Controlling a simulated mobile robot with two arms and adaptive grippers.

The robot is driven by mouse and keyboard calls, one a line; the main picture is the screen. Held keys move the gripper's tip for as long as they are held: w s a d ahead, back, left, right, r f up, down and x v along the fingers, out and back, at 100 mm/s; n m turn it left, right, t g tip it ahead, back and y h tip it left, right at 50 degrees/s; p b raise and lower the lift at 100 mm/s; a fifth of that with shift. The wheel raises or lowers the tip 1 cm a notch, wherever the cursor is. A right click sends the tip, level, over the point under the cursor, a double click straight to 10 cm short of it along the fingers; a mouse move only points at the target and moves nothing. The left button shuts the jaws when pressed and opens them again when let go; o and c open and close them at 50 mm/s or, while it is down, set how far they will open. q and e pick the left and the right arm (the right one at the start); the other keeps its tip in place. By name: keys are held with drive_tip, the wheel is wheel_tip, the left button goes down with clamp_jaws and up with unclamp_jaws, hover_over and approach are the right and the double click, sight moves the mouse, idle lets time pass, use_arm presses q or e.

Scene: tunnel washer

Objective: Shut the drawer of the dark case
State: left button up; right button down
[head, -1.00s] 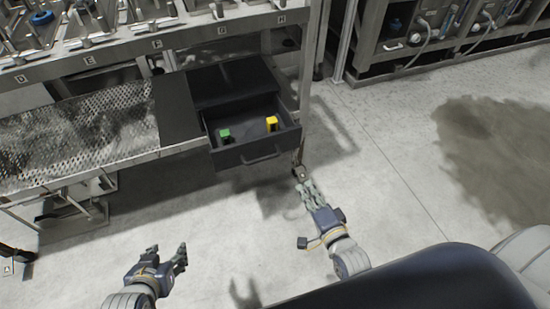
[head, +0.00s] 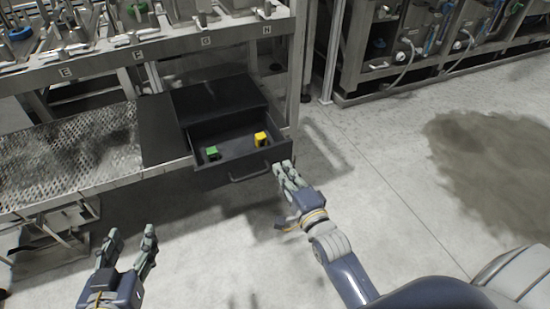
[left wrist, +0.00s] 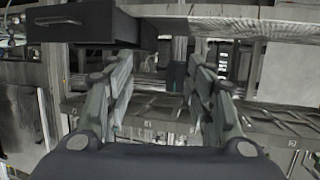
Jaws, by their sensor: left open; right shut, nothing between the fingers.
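The dark case (head: 219,96) sits at the right end of the low shelf in the head view. Its drawer (head: 226,175) is pulled out toward me, with a bar handle on its front. A green block (head: 212,153) and a yellow block (head: 261,139) are inside the drawer. My right gripper (head: 283,168) is shut and empty, at the right end of the drawer front; I cannot tell whether it touches. My left gripper (head: 131,236) is open and empty, left of and nearer than the drawer. The drawer front also shows in the left wrist view (left wrist: 72,24), upper left of the open left fingers (left wrist: 158,62).
The perforated metal shelf (head: 65,160) runs left from the case. A lettered rack (head: 160,50) stands above it. A steel post (head: 298,70) rises right of the case. The floor in front is clear, with a dark stain (head: 490,160) at the right.

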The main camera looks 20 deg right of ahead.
sight(271, 149)
drive_tip(key=w+b, duration=0.1)
drive_tip(key=w, duration=0.4)
drive_tip(key=shift+w+a+f, duration=0.1)
drive_tip(key=shift+w, duration=0.1)
use_arm(q)
wheel_tip(271, 149, up, 9)
drive_tip(key=w+d+t+h, duration=0.1)
drive_tip(key=t, duration=0.4)
drive_tip(key=shift+w+d+h+b, duration=0.3)
drive_tip(key=shift+d+h+b, duration=0.05)
drive_tip(key=shift+h, duration=0.05)
use_arm(e)
drive_tip(key=shift+w, duration=0.4)
